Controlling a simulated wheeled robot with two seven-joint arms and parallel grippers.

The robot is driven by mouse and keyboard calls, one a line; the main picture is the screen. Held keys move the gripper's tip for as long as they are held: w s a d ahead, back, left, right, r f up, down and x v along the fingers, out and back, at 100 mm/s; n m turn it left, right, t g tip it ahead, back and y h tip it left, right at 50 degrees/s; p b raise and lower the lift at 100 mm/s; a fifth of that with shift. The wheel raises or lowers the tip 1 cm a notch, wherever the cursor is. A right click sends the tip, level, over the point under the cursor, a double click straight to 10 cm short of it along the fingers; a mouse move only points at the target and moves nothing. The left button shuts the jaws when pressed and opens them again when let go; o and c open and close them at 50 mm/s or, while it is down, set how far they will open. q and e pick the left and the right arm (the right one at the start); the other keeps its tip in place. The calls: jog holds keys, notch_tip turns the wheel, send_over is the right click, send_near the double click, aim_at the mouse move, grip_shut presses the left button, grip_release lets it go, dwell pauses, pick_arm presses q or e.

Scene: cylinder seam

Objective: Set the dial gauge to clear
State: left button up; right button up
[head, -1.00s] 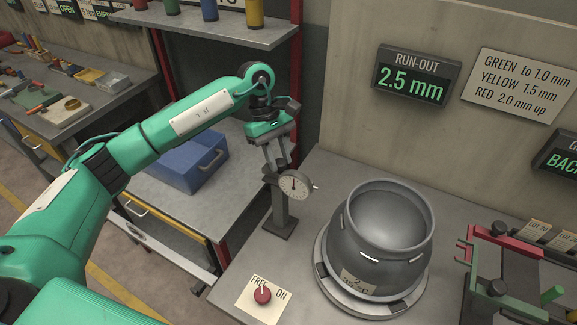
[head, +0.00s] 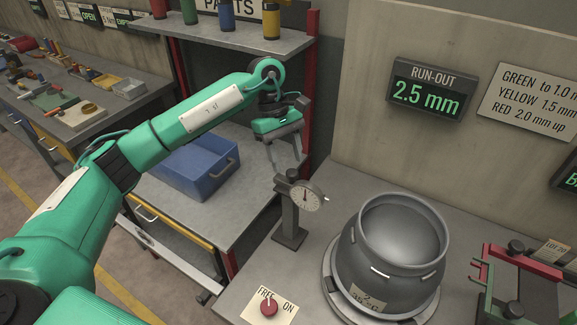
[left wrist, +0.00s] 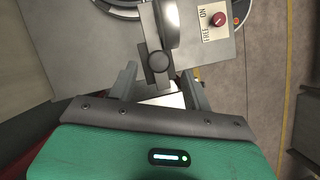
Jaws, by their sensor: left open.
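The dial gauge (head: 309,197) has a round pale face and sits on a dark upright stand (head: 289,221) left of the grey pot (head: 385,262). Its short tip points towards the pot, and a gap seems to show between them. My left gripper (head: 286,167) is open, behind and above the gauge's stand. In the left wrist view, my left gripper's fingers (left wrist: 158,76) are apart, with the stand's round knob (left wrist: 159,61) showing between them and the gauge (left wrist: 167,25) edge-on beyond. I cannot tell whether the fingers touch it. My right gripper is not in view.
The run-out display (head: 428,92) reads 2.5 mm in green. A red knob (head: 268,307) sits on a FREE/ON plate in front. A blue bin (head: 197,166) stands on the left bench. A red and green fixture (head: 520,262) stands right of the pot.

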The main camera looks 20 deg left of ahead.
pick_arm(q)
jog(key=b+v, duration=0.2)
jog(key=v, duration=0.9)
jog(key=shift+a+b, duration=0.2)
jog(key=shift+b, duration=0.2)
